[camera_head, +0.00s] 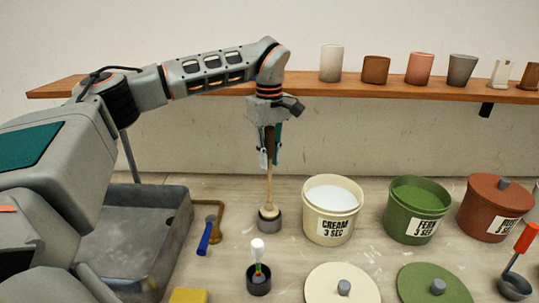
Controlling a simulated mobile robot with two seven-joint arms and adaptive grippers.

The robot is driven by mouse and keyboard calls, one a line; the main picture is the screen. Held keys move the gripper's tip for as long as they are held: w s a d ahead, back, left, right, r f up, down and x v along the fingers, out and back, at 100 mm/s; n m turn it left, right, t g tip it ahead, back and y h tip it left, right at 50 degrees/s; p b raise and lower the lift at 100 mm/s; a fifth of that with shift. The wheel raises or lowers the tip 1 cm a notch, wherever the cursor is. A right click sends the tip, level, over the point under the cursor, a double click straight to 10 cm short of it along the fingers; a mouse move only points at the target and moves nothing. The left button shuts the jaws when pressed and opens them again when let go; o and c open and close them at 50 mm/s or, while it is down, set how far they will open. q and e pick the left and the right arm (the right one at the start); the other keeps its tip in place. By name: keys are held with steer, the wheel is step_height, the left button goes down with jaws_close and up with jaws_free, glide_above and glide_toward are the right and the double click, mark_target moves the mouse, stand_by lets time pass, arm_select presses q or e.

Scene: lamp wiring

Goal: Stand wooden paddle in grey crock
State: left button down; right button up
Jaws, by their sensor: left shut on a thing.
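The wooden paddle (269,184) hangs upright below my left gripper (270,146), which is shut on its upper part. The paddle's wider pale lower end is at the mouth of the small grey crock (270,225), which stands on the table left of the cream bucket. I cannot tell whether the paddle's end rests on the crock's bottom or is held just above it. The gripper's fingers partly hide the paddle's top. My right gripper is not in view.
Left of the crock are a blue-handled tool (205,236) and a grey basin (130,250). A dark cup (258,286) with a white-topped tool stands in front. A cream bucket (332,223) and green bucket (411,225) stand right. A shelf (210,92) holds several cups.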

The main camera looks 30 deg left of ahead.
mark_target(269, 127)
arm_select(q)
steer(key=shift+f, duration=1.95)
steer(key=shift+f+p, duration=0.3)
steer(key=shift+f, duration=0.2)
steer(key=c, duration=1.8)
jaws_free()
steer(key=shift+c, duration=0.2)
step_height(269, 127, up, 12)
steer(key=shift+f, duration=0.1)
